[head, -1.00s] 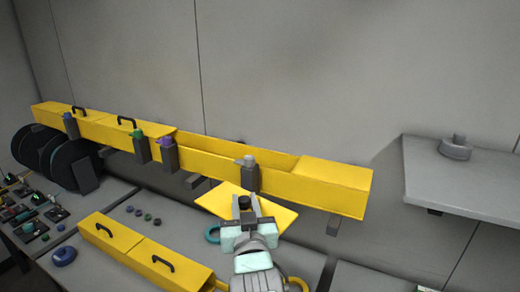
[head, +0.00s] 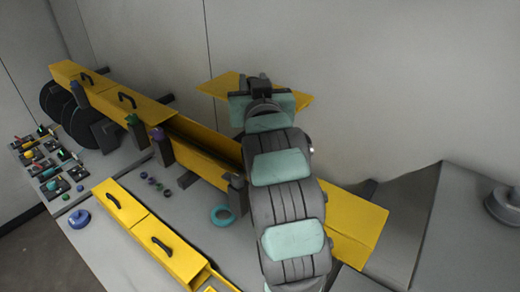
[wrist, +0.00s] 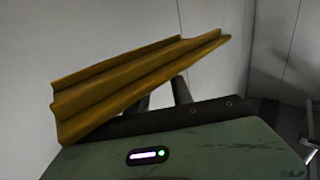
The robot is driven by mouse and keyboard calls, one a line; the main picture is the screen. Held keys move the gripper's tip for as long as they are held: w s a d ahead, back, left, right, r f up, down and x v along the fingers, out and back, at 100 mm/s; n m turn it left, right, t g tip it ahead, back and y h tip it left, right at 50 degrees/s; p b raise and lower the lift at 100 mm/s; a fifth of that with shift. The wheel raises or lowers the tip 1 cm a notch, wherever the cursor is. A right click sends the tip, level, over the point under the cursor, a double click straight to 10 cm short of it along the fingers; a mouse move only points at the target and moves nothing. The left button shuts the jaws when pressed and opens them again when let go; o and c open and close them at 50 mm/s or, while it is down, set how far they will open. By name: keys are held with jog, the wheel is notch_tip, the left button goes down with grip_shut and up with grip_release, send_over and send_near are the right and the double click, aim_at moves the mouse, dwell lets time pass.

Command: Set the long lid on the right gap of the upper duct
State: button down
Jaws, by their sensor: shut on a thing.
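The long yellow lid (head: 217,86) is held in my gripper (head: 260,84) in the head view, raised above and behind the upper duct (head: 200,163). The lid also shows in the wrist view (wrist: 125,82), where its ribbed profile slants up to the right. My gripper's dark fingers (wrist: 164,92) are shut on it; the lid hides their tips. The right gap (head: 212,146) is an open stretch of the upper duct. My arm covers its right part, up to the closed yellow end section (head: 356,225).
Grey posts with purple and green caps (head: 161,144) stand along the duct's front. A lower yellow duct with black-handled lids (head: 187,262), a teal ring (head: 222,215) and several small rings lie on the bench. A grey shelf (head: 465,225) juts out at right.

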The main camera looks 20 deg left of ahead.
notch_tip(320, 180, down, 18)
jog(key=p, duration=0.4)
jog(key=shift+s+f+b, duration=0.1)
jog(key=shift+f+b, duration=0.35)
jog(key=shift+f, duration=0.1)
jog(key=c, duration=1.1)
grip_release()
